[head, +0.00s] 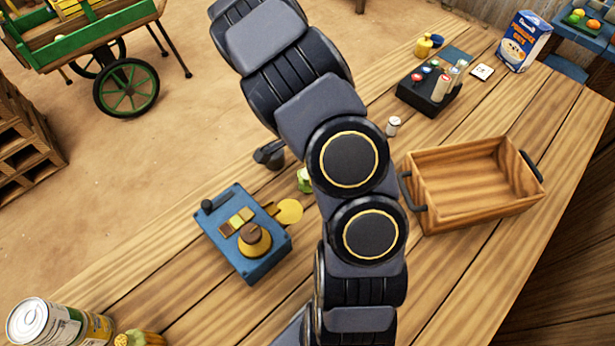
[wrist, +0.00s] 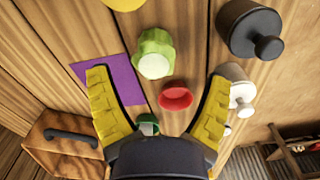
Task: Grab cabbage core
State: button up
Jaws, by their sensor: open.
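The cabbage core, a pale green lobed piece (wrist: 155,53), stands on the plank table in the wrist view, just beyond the gap between my fingertips. In the head view a part of it (head: 304,180) shows at the left edge of my arm, which hides the rest. My gripper (wrist: 158,76) is open, with its yellow fingers spread wide on either side and nothing held. The fingers do not appear to touch the core. In the head view my gripper is hidden behind my arm.
A red round piece (wrist: 175,97) lies near the core, between my fingers. A purple mat (wrist: 125,80) is by the left finger. A black knobbed weight (wrist: 248,28) and a grey one (wrist: 236,88) stand right. A blue scale (head: 245,232) and wooden crate (head: 470,185) flank my arm.

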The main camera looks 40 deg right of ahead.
jog(key=f, duration=0.4)
jog(key=shift+s+d+f, duration=0.2)
jog(key=shift+s+f, duration=0.15)
jog(key=shift+f, duration=0.05)
jog(key=c, duration=1.2)
jog(key=shift+r, duration=0.1)
